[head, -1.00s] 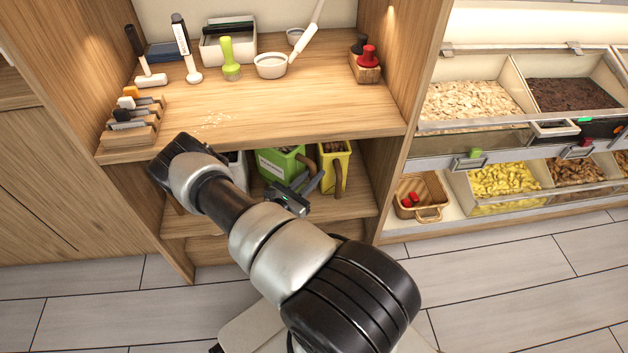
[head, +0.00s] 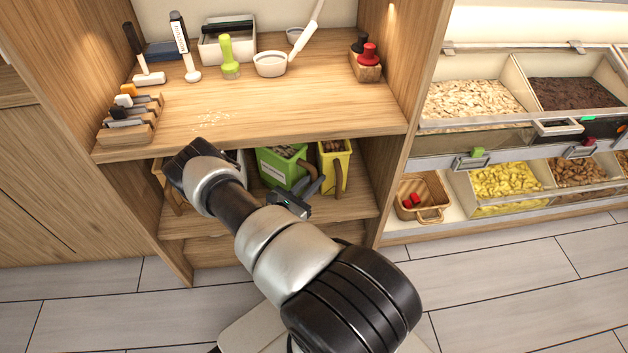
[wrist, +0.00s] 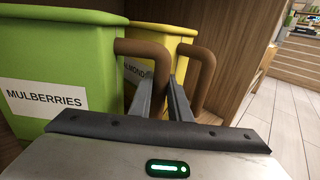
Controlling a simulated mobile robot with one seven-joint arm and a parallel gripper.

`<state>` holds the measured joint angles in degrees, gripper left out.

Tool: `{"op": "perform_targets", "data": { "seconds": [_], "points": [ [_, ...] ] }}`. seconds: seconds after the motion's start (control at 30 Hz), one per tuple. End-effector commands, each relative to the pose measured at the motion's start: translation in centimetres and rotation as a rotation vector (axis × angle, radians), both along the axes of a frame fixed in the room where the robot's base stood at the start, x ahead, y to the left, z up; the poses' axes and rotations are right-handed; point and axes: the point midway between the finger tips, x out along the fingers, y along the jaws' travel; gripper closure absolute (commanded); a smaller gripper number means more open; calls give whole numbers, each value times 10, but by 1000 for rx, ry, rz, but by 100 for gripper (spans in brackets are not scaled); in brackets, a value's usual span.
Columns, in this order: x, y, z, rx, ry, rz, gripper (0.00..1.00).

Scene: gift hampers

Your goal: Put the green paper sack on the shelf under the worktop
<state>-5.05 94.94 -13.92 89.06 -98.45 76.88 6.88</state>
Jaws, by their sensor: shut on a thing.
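The green sack (head: 284,172) looks like a stiff, tapered container with a brown side handle and dark contents. It is in the bay under the worktop (head: 330,110), over the shelf (head: 345,206); its base is hidden, so I cannot tell if it touches the shelf. In the wrist view the green sack (wrist: 65,65) fills the left side, with a "MULBERRIES" label. My gripper (head: 311,187) is in front of it at its right side. In the wrist view my gripper (wrist: 165,88) is shut on its brown handle (wrist: 155,52).
A yellow container (head: 335,160) labelled for almonds stands close on the right, its own brown handle (wrist: 206,75) beside my fingers. A bay side wall (head: 383,170) is further right. My arm partly hides a white container (head: 236,158) on the left. The worktop edge overhangs.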

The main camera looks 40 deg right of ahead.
Motion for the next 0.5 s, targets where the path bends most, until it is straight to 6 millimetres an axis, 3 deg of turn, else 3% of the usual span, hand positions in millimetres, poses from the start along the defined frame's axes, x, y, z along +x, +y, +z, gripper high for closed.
{"op": "perform_targets", "data": {
  "seconds": [0.07,0.1,0.2,0.5],
  "points": [
    [1,0,1,-5,-6,1,100],
    [0,0,-2,0,0,0,80],
    [0,0,-2,0,0,0,64],
    [0,0,-1,0,0,0,64]
  ]
}}
